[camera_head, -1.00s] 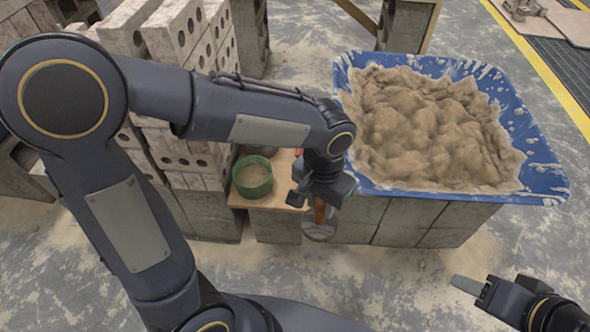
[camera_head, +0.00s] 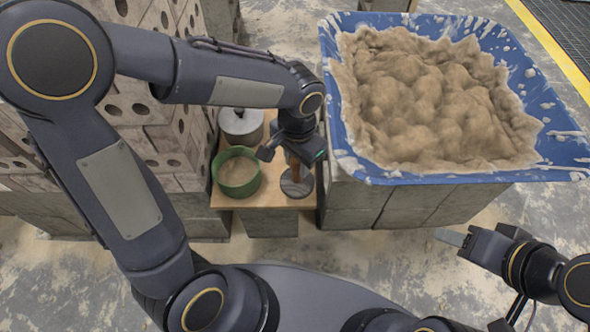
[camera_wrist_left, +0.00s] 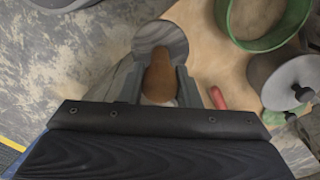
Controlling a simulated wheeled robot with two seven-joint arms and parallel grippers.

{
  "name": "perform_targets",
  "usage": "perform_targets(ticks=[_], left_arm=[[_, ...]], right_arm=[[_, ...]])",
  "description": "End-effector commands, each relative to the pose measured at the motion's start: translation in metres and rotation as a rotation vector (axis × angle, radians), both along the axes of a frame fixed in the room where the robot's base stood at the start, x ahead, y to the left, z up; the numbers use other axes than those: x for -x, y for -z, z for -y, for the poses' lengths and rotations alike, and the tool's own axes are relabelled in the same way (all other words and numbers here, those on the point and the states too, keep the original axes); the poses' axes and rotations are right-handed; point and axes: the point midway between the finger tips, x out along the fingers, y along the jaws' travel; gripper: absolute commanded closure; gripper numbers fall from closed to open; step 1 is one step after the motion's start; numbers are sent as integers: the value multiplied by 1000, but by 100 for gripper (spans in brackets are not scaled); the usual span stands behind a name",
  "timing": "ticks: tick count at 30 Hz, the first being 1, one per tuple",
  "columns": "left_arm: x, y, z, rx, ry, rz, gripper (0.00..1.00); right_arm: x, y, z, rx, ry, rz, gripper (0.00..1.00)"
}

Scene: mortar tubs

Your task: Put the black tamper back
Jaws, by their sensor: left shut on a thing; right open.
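The tamper has a brown handle (camera_wrist_left: 160,78) and a dark grey round foot (camera_head: 297,184); the foot also shows in the left wrist view (camera_wrist_left: 160,37). My left gripper (camera_head: 293,148) is shut on the tamper's handle, with the foot pointing down. The foot appears over the front right part of a small wooden board (camera_head: 263,201). I cannot tell whether it touches the board. My right gripper (camera_head: 452,237) is open and empty at the lower right, over the floor, away from the tamper.
A green round container (camera_head: 238,180) stands on the board left of the tamper, with a grey round knobbed thing (camera_head: 240,127) behind it. A red-handled item (camera_wrist_left: 217,97) lies near the handle in the wrist view. A blue tub (camera_head: 455,174) of mortar stands right on grey blocks.

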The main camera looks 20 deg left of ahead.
Motion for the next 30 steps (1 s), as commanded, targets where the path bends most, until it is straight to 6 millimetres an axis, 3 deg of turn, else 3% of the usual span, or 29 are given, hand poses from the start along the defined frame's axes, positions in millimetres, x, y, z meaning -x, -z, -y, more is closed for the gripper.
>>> perform_targets(ticks=[1, 3, 12, 18, 29, 30], left_arm=[[-7, 13, -3, 1, -3, 0, 91], [-13, 20, -6, 1, -3, 0, 91], [-28, 38, -12, 1, -2, 2, 91], [-27, 66, -12, 1, 0, 0, 91], [-27, 69, -12, 1, 0, 2, 91], [-27, 69, -12, 1, 0, 2, 69]], right_arm=[[0, 8, 0, 0, 0, 0, 53], [0, 11, 0, 0, 0, 0, 53], [0, 20, 0, 0, 0, 0, 53], [0, 33, 0, 0, 0, 0, 53], [0, 34, 0, 0, 0, 0, 53], [0, 34, 0, 0, 0, 0, 53]])
